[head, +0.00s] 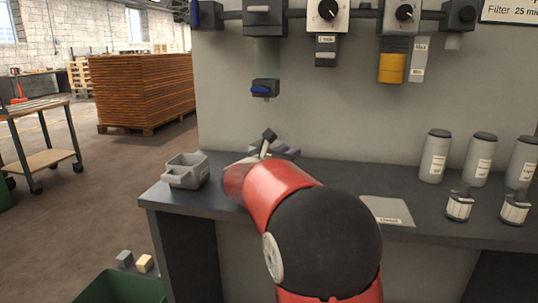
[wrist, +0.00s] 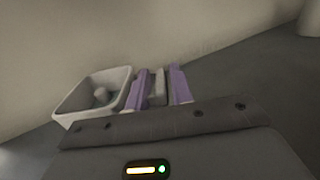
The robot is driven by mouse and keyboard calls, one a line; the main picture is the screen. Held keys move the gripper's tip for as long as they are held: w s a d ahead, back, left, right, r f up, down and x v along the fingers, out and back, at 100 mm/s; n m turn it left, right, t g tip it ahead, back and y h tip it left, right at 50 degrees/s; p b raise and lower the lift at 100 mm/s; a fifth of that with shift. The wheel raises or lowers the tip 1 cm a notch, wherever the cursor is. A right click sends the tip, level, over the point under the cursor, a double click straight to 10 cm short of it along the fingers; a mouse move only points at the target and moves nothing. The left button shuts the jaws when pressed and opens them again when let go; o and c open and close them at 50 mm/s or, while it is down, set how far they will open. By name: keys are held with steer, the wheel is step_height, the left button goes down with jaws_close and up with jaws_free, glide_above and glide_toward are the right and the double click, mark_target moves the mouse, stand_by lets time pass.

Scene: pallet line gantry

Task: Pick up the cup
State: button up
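I cannot identify the cup for certain. A grey open-topped container (head: 186,171) stands at the left end of the bench; a pale tub with a rounded lump inside (wrist: 92,97) shows left of my fingers in the wrist view. My gripper (wrist: 160,88) has two purple fingers set apart, with a light grey piece (wrist: 158,87) between them. Whether they press on it is unclear. In the head view my gripper (head: 284,152) is low over the bench, right of the container and partly hidden by my red arm. A small pale piece with a dark top (head: 267,142) shows beside it.
The dark bench (head: 340,172) carries grey bottles (head: 434,157), small labelled jars (head: 459,206) and a flat grey plate (head: 387,210) on the right. A panel with knobs (head: 328,12) and a blue-fronted hanging block (head: 265,88) rises behind. A green bin (head: 122,288) stands on the floor.

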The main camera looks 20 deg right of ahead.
steer(key=shift+w+d, duration=0.15)
steer(key=shift+d, duration=0.05)
jaws_close()
steer(key=shift+r, duration=0.1)
